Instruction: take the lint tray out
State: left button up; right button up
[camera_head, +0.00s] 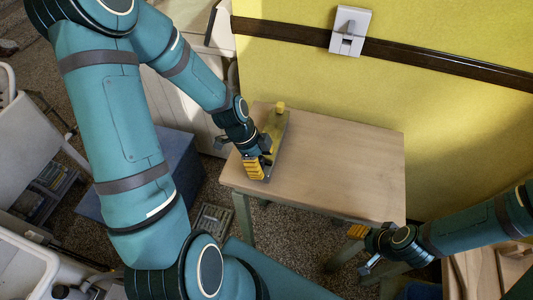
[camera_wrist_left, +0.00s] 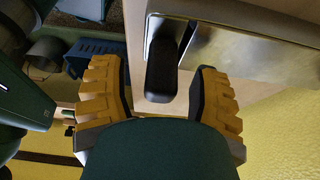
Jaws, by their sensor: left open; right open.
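A long, narrow metal piece (camera_head: 274,128), which may be the lint tray, lies on the wooden table (camera_head: 335,165) near its left edge. In the left wrist view its shiny side (camera_wrist_left: 245,48) shows, with a rounded dark handle (camera_wrist_left: 162,62) at its near end. My left gripper (camera_head: 262,158) is at the table's left edge beside this piece. Its yellow fingers (camera_wrist_left: 160,95) are open, one on each side of the handle's line, with clear gaps and nothing held. My right gripper (camera_head: 362,250) is open and empty beyond the table's front right corner, below the top.
A blue box (camera_head: 180,165) stands on the floor left of the table. A grey grate (camera_head: 212,220) lies on the carpet. The yellow wall (camera_head: 440,130) with a dark rail (camera_head: 430,65) bounds the back. The table's right side is bare.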

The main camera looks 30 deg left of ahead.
pick_arm(q)
grip_shut()
dwell(0.3)
jog(key=shift+r, duration=0.15)
